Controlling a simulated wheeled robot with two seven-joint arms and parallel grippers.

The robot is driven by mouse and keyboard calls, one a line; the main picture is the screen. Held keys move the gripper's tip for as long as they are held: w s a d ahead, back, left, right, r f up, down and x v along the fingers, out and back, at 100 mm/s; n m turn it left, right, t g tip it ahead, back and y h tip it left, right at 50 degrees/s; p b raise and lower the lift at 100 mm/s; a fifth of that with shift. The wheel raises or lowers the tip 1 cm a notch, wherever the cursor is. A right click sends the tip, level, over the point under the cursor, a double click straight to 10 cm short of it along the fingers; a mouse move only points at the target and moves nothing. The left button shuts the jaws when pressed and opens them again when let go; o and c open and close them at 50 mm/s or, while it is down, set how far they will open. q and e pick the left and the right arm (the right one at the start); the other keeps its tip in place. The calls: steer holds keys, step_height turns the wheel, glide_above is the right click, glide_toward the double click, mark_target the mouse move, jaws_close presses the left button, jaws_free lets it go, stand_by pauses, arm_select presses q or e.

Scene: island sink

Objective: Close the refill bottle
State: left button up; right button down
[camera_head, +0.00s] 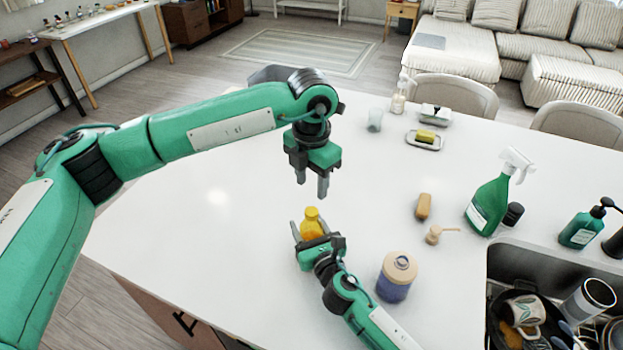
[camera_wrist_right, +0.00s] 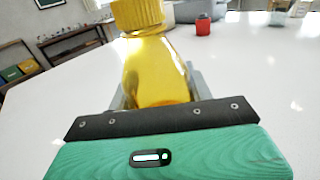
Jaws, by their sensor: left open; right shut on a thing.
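The yellow refill bottle (camera_head: 311,222) stands near the middle of the white counter, and fills the middle of the right wrist view (camera_wrist_right: 160,72). A ridged yellow cap (camera_wrist_right: 138,14) sits on its top, partly cut off by the frame edge; I cannot tell whether it is tight. My right gripper (camera_head: 310,233) is shut on the bottle's body, a finger on each side. My left gripper (camera_head: 312,186) is open and empty, pointing down above the bottle, apart from its cap in the head view.
A purple jar with a beige lid (camera_head: 397,277) stands right of my right gripper. The counter's left side (camera_head: 190,230) is clear.

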mark_target(311, 211)
arm_select(q)
steer(key=shift+f, duration=4)
steer(key=shift+c, duration=0.3)
jaws_close()
steer(key=shift+o, duration=1)
jaws_free()
step_height(311, 211, up, 12)
